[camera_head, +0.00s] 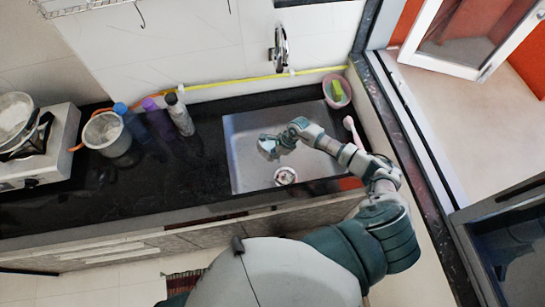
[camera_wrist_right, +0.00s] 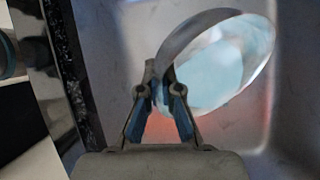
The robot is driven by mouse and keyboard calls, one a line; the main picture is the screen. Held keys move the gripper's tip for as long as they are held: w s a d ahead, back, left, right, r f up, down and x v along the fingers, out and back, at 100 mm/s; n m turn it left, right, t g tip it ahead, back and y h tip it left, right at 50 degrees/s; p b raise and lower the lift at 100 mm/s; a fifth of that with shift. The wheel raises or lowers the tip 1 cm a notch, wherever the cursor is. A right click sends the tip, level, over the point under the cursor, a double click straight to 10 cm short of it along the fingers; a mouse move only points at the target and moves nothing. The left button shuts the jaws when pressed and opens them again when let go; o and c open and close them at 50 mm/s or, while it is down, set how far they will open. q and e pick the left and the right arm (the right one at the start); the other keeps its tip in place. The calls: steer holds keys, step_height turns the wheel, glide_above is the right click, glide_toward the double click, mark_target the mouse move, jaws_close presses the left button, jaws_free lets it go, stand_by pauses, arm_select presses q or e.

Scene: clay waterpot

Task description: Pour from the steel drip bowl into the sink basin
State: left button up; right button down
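The steel drip bowl (camera_wrist_right: 225,65) fills the upper middle of the right wrist view, tilted, with a shiny rim and a pale bluish inside. I cannot tell whether liquid is in it. My right gripper (camera_wrist_right: 162,82) is shut on its near rim. My left gripper is not in view.
A round light thing (camera_head: 285,175), perhaps the drain, is at the basin's front. A pink tub (camera_head: 337,92) stands behind right, a faucet (camera_head: 279,48) on the wall. Bottles (camera_head: 180,115), a pot (camera_head: 106,135) and a stove (camera_head: 45,145) stand left. Dark counter is free left of the basin.

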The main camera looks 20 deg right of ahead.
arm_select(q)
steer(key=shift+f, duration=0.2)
arm_select(e)
steer(key=shift+d, duration=0.1)
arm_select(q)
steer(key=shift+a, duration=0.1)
arm_select(e)
steer(key=shift+r, duration=0.1)
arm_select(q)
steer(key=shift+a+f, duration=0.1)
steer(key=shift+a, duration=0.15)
arm_select(e)
steer(key=shift+a+r, duration=0.1)
steer(key=shift+a, duration=0.45)
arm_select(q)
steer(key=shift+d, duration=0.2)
arm_select(e)
steer(key=shift+d, duration=0.25)
steer(key=shift+d, duration=0.15)
steer(key=shift+d+y+b, duration=0.15)
steer(key=shift+y+b, duration=0.15)
steer(key=shift+b, duration=0.2)
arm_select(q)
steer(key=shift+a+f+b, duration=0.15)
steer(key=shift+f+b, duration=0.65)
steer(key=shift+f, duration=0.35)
arm_select(e)
steer(key=shift+w+r+y, duration=0.1)
steer(key=shift+r+y, duration=0.05)
steer(key=shift+y, duration=0.35)
